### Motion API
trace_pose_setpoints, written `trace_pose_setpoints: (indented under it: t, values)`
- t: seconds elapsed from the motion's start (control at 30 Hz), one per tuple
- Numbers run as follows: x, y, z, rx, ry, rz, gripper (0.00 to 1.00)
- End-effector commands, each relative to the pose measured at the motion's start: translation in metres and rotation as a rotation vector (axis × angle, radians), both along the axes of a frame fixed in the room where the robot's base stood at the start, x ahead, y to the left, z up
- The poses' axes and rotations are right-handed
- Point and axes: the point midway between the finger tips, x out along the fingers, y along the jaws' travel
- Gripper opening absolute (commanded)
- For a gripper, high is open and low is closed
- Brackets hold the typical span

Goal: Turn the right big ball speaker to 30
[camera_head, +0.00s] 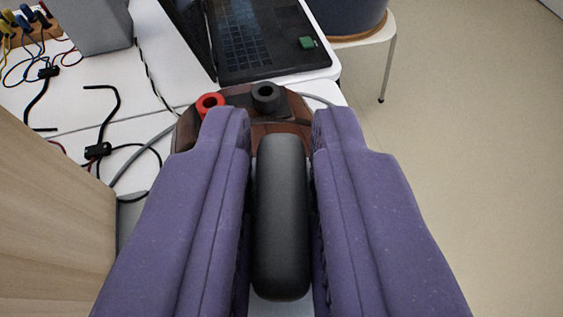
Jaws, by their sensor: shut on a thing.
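My gripper (282,125) has two purple padded fingers reaching up from the bottom of the picture. A long black rounded part (282,215) lies between them, and the fingers are shut on its sides. Beyond the fingertips is a brown wooden body (240,97) with a red ring socket (209,103) and a black ring socket (268,96) on it. The fingers and the black part hide much of this body. I cannot tell which speaker it is, and no angle scale or reading shows.
Cables and a black connector (97,150) lie at left. A wooden panel (50,220) fills the lower left. Open floor (480,130) lies at right.

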Motion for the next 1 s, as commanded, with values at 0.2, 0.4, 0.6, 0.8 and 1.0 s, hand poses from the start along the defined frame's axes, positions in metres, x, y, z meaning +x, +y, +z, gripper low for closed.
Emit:
trace_pose_setpoints:
  t: [0.2,0.4,0.6,0.8,1.0]
  values:
    - [0.0001,0.0022,0.006,0.002,0.006,-0.098,0.0]
    - [0.0,0.0003,0.0041,0.0,0.004,-0.231,0.0]
    - [-0.0003,-0.0007,0.0,-0.001,0.0,-0.262,0.0]
    - [-0.0002,-0.0009,-0.0005,-0.001,0.0,-0.261,0.27]
    - [-0.0003,-0.001,-0.0004,-0.001,0.001,-0.261,0.4]
